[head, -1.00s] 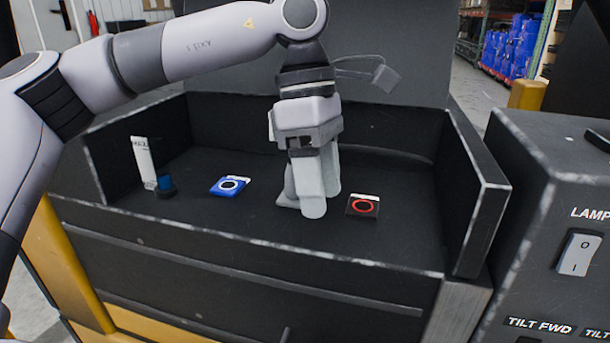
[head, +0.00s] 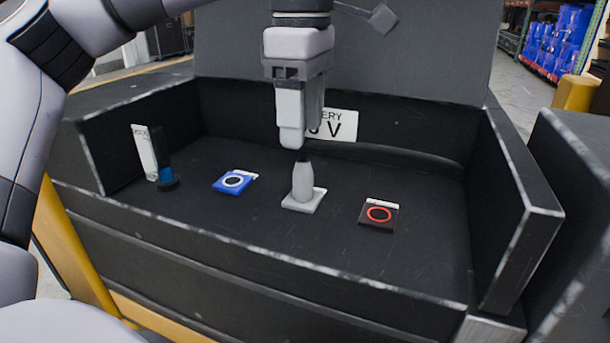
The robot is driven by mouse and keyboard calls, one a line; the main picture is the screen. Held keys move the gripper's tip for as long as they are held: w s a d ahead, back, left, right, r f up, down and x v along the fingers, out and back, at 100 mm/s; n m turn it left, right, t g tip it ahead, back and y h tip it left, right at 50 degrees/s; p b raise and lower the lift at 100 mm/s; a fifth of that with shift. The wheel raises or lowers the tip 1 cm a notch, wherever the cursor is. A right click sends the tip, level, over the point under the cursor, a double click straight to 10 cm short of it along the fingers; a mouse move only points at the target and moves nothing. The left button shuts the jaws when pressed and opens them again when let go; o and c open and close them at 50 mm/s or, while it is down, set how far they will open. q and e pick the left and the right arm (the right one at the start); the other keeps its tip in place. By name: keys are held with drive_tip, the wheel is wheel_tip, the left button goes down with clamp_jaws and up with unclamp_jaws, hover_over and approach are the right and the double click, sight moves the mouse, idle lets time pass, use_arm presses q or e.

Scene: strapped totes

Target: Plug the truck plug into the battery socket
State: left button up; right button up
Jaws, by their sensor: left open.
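A light grey, bottle-shaped plug (head: 303,182) stands upright on a pale square plate (head: 294,203) in the middle of the black tray floor. I cannot tell whether the plate is a socket under it. My left gripper (head: 296,140) is open and empty, pointing down just above the plug's dark top. One finger partly overlaps the other in this view. A blue square with a pale ring (head: 234,181) lies left of the plug. A dark square with a red ring (head: 379,214) lies to its right. My right gripper is out of view.
A blue cylinder on a black base (head: 166,173) stands at the left beside a leaning white label (head: 144,151). A white battery sign (head: 340,125) is on the back wall, partly hidden by my gripper. Low black walls (head: 515,215) border the tray.

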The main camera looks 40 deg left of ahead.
sight(303, 161)
use_arm(q)
drive_tip(key=shift+f+b, duration=0.35)
drive_tip(key=shift+f, duration=0.1)
wheel_tip(303, 161, down, 8)
drive_tip(key=b, duration=0.6)
idle(0.8)
clamp_jaws()
drive_tip(key=shift+r+p, duration=2.8)
drive_tip(key=shift+r, duration=0.2)
drive_tip(key=shift+r, duration=0.1)
wheel_tip(303, 161, up, 6)
drive_tip(key=p, duration=0.5)
drive_tip(key=shift+p, duration=0.3)
